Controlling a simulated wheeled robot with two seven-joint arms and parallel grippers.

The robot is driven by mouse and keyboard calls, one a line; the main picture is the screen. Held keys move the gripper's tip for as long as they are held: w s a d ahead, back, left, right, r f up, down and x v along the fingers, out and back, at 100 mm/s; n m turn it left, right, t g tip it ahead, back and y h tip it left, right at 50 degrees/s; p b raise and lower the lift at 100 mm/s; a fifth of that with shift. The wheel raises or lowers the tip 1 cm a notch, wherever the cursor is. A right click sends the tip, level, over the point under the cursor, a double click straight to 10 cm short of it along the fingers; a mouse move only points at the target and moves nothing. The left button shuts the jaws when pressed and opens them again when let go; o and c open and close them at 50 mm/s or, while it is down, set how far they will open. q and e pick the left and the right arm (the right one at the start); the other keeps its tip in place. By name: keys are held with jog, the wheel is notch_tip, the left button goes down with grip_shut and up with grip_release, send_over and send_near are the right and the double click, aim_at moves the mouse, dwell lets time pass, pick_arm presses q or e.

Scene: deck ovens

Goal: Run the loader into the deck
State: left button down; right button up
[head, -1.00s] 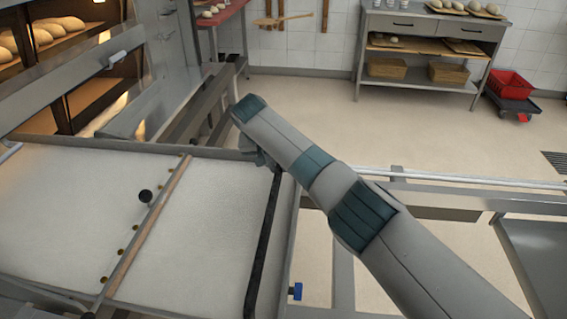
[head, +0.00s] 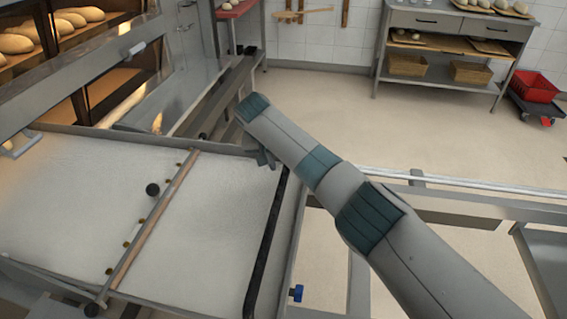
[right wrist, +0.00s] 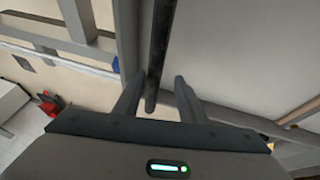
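The loader (head: 215,215) is a wide, pale, flat bed in a grey metal frame, in front of the oven in the head view. My right gripper (head: 264,158) is at the far end of this bar, partly hidden by my wrist. In the right wrist view, its fingers (right wrist: 158,88) are apart, with the black bar (right wrist: 158,45) between them and gaps visible on both sides. The deck oven (head: 75,65) is at upper left, its lit chamber open. My left gripper is out of view.
Loaves (head: 75,18) sit in the lit oven deck. A metal rail (head: 460,184) extends right from the loader. A steel table (head: 455,55) with baskets and a red crate (head: 535,86) on a dolly stand at the back. The floor between is clear.

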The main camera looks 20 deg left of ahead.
jog(key=shift+d+r, duration=0.1)
jog(key=shift+d, duration=0.1)
